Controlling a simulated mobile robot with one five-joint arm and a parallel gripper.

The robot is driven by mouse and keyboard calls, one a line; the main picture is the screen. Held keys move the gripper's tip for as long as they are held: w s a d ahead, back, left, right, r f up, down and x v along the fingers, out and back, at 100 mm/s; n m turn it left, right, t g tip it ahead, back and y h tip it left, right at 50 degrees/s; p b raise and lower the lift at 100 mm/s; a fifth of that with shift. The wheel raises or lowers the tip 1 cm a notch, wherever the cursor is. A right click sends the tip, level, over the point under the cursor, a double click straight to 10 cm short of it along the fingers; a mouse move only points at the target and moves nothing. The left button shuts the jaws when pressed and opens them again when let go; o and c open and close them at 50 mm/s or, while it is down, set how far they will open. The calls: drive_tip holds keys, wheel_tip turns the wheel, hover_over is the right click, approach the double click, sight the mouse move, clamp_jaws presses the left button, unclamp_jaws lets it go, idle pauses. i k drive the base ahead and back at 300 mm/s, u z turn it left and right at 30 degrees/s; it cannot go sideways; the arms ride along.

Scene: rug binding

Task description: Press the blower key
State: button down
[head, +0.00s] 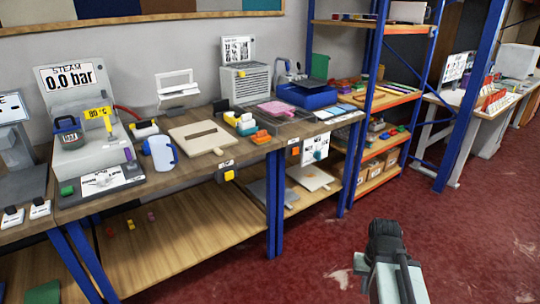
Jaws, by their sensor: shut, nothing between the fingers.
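No key can be read as the blower key at this size. A grey box with a slatted front (245,84) stands at the back of the workbench, with a printed sign above it. A small yellow part (242,73) shows on its upper front. A yellow button (229,175) sits on a dark mount under the bench's front edge, beside a small label. An orange part (295,151) is further right along that edge. My gripper (385,236) is at the lower right over the red floor, well apart from the bench. It is shut and empty; its fingertips are hard to make out.
The wooden bench (205,170) holds a steam unit (85,105) reading 0.0 bar, a white-blue jug (160,152), a flat beige board (205,138) and a blue device (306,94). A blue-framed shelf (385,100) stands right. Red floor (460,240) is open in front.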

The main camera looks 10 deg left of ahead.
sight(295, 151)
drive_tip(key=u, duration=1.6)
drive_tip(key=i, duration=0.75)
drive_tip(key=u, duration=0.05)
